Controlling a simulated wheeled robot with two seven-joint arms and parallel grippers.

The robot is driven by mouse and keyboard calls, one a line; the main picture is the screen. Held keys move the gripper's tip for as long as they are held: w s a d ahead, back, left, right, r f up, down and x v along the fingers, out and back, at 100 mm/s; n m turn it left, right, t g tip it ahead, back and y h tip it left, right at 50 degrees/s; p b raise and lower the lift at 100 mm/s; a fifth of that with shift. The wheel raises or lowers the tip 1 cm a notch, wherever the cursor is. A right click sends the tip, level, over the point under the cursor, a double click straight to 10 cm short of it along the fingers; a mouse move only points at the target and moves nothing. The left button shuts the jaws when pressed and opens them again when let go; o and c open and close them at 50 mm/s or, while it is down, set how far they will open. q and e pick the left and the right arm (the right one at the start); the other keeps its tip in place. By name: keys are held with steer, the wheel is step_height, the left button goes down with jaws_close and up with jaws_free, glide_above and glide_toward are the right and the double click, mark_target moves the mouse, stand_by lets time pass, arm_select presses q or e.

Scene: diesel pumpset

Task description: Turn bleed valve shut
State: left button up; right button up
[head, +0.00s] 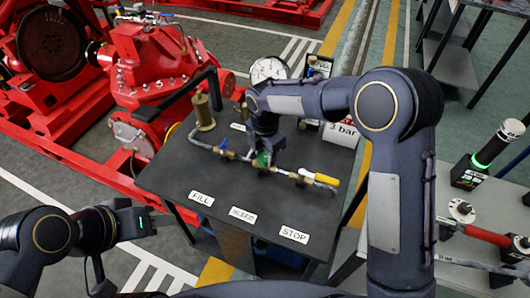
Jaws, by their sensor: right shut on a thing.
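The bleed valve (262,160) has a green part and sits mid-way along a brass pipe run on the dark table, behind the BLEED label (242,215). My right gripper (264,148) reaches down onto it from above and is shut on its handle. The wrist hides most of the handle, so its exact angle cannot be seen. My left gripper (142,222) is at the lower left, off the table and away from the valves. Its fingers are too small to read as open or shut.
A blue-handled valve (223,147) is left of the bleed valve, and a yellow-handled valve (326,179) is to the right. A brass cylinder (203,112) and a pressure gauge (268,70) stand behind. A red pump (155,70) is at the back left.

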steer(key=shift+m, duration=0.3)
steer(key=m, duration=0.5)
steer(key=shift+b, duration=0.3)
steer(key=m, duration=0.6)
steer(key=shift+s+m, duration=0.1)
steer(key=shift+m, duration=0.2)
steer(key=m, duration=0.5)
steer(key=shift+m+b, duration=0.3)
steer(key=shift+b, duration=0.1)
steer(key=m, duration=0.5)
steer(key=shift+m, duration=0.4)
steer(key=o, duration=1)
